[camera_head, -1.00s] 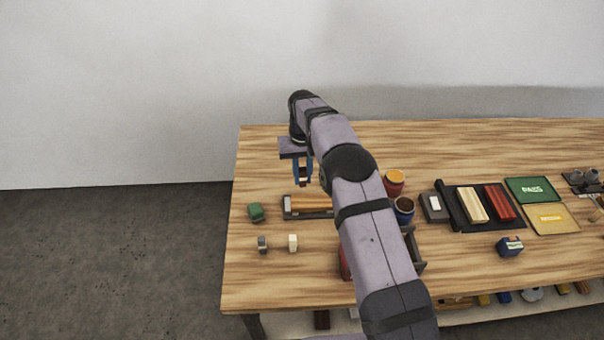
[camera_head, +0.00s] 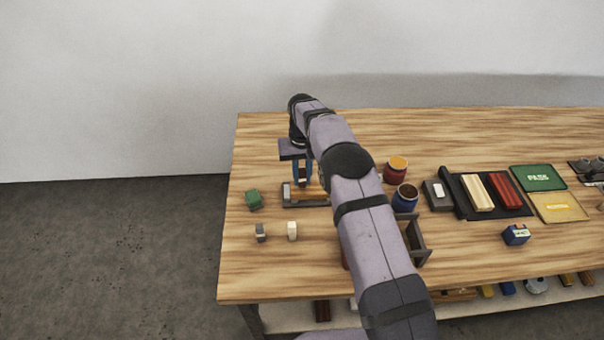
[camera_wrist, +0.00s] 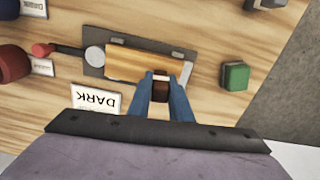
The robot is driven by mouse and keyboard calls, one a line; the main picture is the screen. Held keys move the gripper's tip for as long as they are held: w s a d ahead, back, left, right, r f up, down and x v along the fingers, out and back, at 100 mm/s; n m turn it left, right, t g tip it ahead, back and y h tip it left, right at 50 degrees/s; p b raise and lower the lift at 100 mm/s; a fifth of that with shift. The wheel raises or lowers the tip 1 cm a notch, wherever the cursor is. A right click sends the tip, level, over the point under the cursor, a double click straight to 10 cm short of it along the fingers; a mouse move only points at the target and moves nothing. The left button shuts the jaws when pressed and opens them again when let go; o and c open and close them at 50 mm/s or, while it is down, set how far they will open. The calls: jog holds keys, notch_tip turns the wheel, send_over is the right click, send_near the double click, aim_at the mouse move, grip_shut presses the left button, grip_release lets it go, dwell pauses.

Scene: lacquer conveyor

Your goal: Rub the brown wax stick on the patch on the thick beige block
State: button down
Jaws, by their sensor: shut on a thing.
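My gripper (camera_head: 302,178) is shut on a brown wax stick, whose dark brown end shows between the blue fingers in the wrist view (camera_wrist: 160,89). The beige-orange wooden block (camera_wrist: 130,66) lies in a grey holder (camera_wrist: 186,73). In the head view the block (camera_head: 312,192) is partly behind my gripper and arm. The stick is over the block's near edge, toward its right end in the wrist view. I cannot tell whether it touches the block. The patch cannot be made out; fingers and stick cover part of the block.
A green block (camera_wrist: 235,76) stands beside the holder. A DARK label (camera_wrist: 96,99) lies near it. A grey piece (camera_head: 261,232) and a cream piece (camera_head: 292,231) stand in front. Red (camera_head: 395,172) and blue (camera_head: 405,198) pots stand to the right. The table's left end has free room.

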jog(key=shift+d+f, duration=0.1)
jog(key=shift+f, duration=0.4)
jog(key=shift+d+f, duration=0.1)
jog(key=shift+d, duration=2.6)
jog(key=shift+a, duration=2.75)
notch_tip(320, 180, up, 2)
jog(key=shift+a+r+p, duration=0.1)
jog(key=shift+r+p, duration=0.15)
jog(key=shift+p, duration=0.35)
jog(key=shift+r+p, duration=1.9)
jog(key=shift+r, duration=0.9)
jog(key=shift+s, duration=0.1)
